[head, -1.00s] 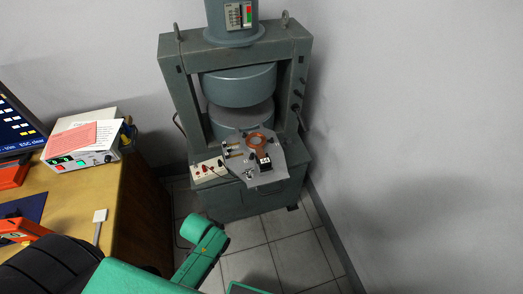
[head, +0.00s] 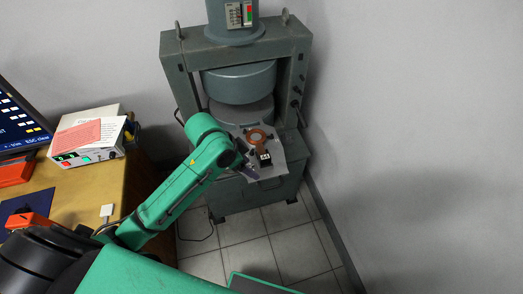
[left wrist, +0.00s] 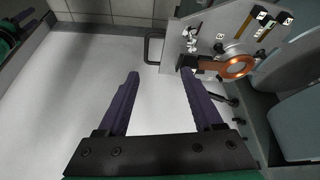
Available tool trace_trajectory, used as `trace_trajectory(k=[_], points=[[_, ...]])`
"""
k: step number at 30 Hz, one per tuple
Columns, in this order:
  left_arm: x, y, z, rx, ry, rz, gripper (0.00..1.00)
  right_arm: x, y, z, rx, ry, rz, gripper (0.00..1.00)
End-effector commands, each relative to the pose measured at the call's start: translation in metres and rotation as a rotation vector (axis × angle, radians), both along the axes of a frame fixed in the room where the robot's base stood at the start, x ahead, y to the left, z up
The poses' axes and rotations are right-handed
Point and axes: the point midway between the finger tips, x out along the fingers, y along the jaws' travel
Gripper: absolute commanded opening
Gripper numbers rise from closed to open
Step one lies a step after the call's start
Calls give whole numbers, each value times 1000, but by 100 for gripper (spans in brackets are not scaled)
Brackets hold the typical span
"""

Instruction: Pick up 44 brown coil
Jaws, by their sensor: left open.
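The brown coil (head: 257,136) is a flat copper-coloured ring with a black block at its near end. It lies on a grey plate (head: 290,152) at the front of the press-like magnet. In the left wrist view the coil (left wrist: 237,67) is at the upper right, its dark end close to the right fingertip in the picture. My left gripper (head: 251,172) is at the plate's near left edge, partly hidden by my arm. In the left wrist view its purple fingers (left wrist: 158,74) are apart with nothing between them.
The grey magnet frame (head: 178,72) stands behind the plate, its round poles (head: 240,82) above and behind the coil. A wooden desk (head: 135,190) with a white instrument box (head: 85,137) is at the left. Tiled floor (head: 275,225) lies in front, a bare wall at the right.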

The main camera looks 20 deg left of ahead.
Motion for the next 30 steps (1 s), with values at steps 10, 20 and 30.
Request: trace_trajectory(k=[10,20,30], points=[[60,37,60,47,15,-213,68,0,-4,1,-5,0,0,50],[74,11,-8,41,17,-214,68,0,-3,11,-5,0,0,50],[89,-6,-58,42,15,-214,68,0,-3,21,-4,-1,-1,50]])
